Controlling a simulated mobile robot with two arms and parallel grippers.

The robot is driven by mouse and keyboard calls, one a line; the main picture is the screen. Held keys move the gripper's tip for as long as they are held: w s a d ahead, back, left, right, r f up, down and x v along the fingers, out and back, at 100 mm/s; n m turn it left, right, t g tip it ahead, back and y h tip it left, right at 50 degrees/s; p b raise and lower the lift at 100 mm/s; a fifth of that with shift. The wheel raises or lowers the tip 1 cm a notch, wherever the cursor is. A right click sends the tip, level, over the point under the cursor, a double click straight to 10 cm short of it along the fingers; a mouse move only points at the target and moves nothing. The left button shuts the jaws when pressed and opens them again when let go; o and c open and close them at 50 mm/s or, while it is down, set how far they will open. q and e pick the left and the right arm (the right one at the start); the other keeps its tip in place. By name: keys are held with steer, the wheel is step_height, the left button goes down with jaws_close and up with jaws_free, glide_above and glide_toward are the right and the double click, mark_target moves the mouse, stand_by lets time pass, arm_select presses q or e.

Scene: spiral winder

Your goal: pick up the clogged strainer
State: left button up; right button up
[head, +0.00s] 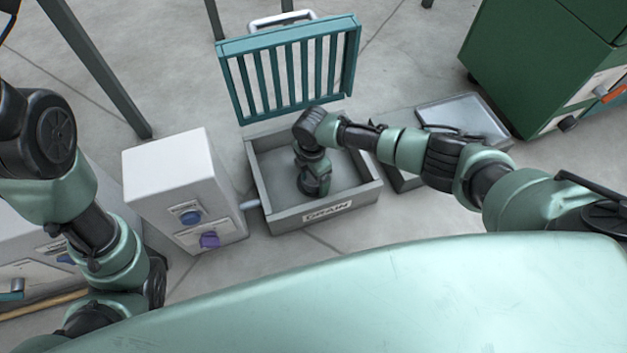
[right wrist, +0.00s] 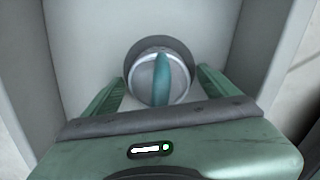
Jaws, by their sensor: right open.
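The strainer (right wrist: 148,82) is a round grey disc with a raised teal handle across it, on the floor of the drain box in the right wrist view. The grey drain box (head: 345,207) has a "DRAIN" label on its front. My right gripper (right wrist: 160,78) points down into the box and is open, with one finger on each side of the strainer's handle. I see no grip on it. In the head view my right gripper (head: 314,182) hides the strainer. My left arm comes in at the left, but its gripper does not show.
A teal slatted grate (head: 290,72) stands raised behind the box. A white housing (head: 180,165) with blue and purple knobs stands left of it. A shallow grey tray (head: 470,112) lies to the right, near a green cabinet (head: 535,60). The box walls surround my right gripper.

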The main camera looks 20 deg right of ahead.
steer(key=shift+f, duration=0.1)
steer(key=c, duration=1.6)
steer(key=shift+c, duration=0.2)
